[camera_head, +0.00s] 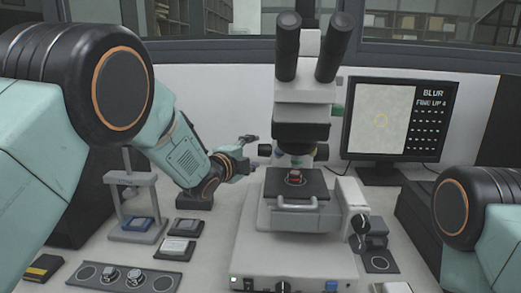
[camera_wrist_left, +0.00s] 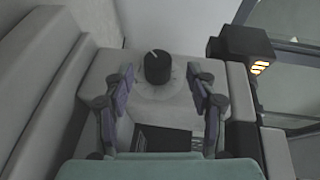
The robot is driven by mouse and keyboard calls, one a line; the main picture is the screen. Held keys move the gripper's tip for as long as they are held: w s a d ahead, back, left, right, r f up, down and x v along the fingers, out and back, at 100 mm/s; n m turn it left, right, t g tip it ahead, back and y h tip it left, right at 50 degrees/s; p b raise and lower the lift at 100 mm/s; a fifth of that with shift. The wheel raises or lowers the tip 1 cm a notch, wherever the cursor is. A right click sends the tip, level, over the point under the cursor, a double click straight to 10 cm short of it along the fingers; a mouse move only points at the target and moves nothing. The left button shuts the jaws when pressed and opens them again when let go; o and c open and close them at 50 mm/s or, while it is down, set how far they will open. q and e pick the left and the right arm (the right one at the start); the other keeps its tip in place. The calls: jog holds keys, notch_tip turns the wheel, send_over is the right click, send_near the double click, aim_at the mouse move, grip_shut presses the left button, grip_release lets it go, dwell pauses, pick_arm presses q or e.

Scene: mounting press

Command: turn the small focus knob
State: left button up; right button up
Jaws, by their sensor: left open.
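A dark round knob (camera_wrist_left: 158,67) with a white pointer line stands on a pale surface in the left wrist view. My left gripper (camera_wrist_left: 161,82) is open, with one finger to each side of the knob and visible gaps between. In the head view the left gripper (camera_head: 251,152) is just left of the microscope (camera_head: 303,105). The knob between the fingers cannot be made out there. The monitor (camera_head: 391,120) reads "BLUR" and "FINE UP 4". My right gripper is out of view; only part of its arm shows at the right.
A small press frame (camera_head: 133,183) and a tray with round pieces (camera_head: 125,277) stand at the left. A dark block (camera_wrist_left: 240,45) with yellow lights is right of the knob.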

aim_at(260, 153)
pick_arm(q)
jog(key=w+d, duration=0.1)
jog(key=w+d+f, duration=0.1)
jog(key=w, duration=0.1)
jog(key=shift+w+d, duration=0.2)
jog(key=shift+d, duration=0.05)
jog(key=shift+w, duration=0.3)
jog(key=shift+w+a, duration=0.1)
jog(key=shift+a, duration=0.1)
jog(key=shift+w+d+r, duration=0.1)
jog(key=shift+d+r, duration=0.05)
jog(key=shift+d, duration=0.1)
jog(key=shift+w+d+f, duration=0.15)
jog(key=shift+w+f, duration=0.05)
jog(key=shift+s+a+r, duration=0.15)
jog(key=shift+a, duration=0.15)
jog(key=c, duration=0.4)
jog(key=shift+d, duration=0.2)
jog(key=c, duration=0.5)
jog(key=shift+c, duration=1.3)
